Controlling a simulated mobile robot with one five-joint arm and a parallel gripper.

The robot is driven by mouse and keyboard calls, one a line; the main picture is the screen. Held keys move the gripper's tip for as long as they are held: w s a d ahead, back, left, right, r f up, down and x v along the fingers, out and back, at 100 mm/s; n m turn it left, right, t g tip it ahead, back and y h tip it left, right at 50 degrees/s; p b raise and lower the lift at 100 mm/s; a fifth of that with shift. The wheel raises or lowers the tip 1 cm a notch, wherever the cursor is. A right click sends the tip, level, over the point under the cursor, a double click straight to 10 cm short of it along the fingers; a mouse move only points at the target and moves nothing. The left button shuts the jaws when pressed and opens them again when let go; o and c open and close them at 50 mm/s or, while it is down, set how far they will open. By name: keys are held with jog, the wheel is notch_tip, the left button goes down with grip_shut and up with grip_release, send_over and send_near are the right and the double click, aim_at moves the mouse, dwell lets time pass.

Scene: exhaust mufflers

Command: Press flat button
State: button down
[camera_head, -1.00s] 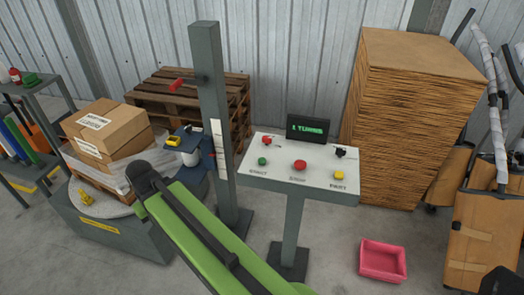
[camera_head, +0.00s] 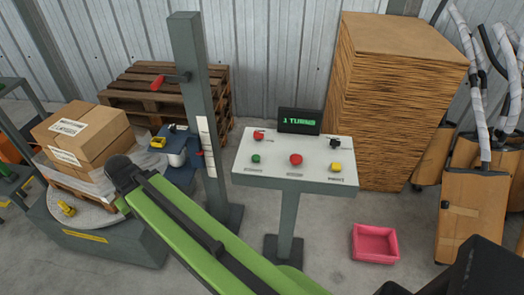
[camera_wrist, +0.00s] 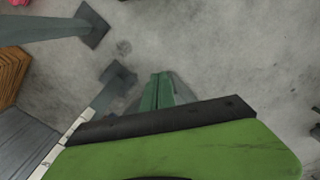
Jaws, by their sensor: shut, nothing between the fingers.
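The control panel (camera_head: 315,178) is a white slanted board on a grey post. Its front row has a small green button (camera_head: 256,158), a larger red button (camera_head: 296,160) and a yellow button (camera_head: 335,167). A red control (camera_head: 259,135) and a black switch (camera_head: 335,143) sit behind them. Which button is the flat one is hard to tell at this size. My gripper (camera_wrist: 160,75) shows as green fingers, closed together and empty above bare floor in the wrist view. No button shows in that view.
A small screen (camera_head: 299,121) with green text stands at the panel's back. A grey column (camera_head: 196,90) with a red handle rises left of the panel. A cardboard stack (camera_head: 390,100) is behind right. A pink bin (camera_head: 375,243) lies on the floor at right.

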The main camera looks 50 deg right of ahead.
notch_tip(320, 180, up, 20)
jog(key=n+t+y+p, duration=0.25)
jog(key=n+p, duration=0.35)
jog(key=p, duration=1.3)
send_over(256, 156)
jog(key=s+d, duration=0.2)
jog(key=s, duration=0.1)
jog(key=shift+s+a+t+h, duration=0.15)
jog(key=shift+s+t+h, duration=0.1)
jog(key=shift+h, duration=0.2)
jog(key=b+x, duration=1.2)
jog(key=x, duration=0.1)
jog(key=shift+s+f+b, duration=0.2)
jog(key=shift+s+b, duration=0.15)
jog(key=shift+s, duration=0.05)
jog(key=shift+f+b, duration=0.4)
jog(key=shift+b, duration=0.05)
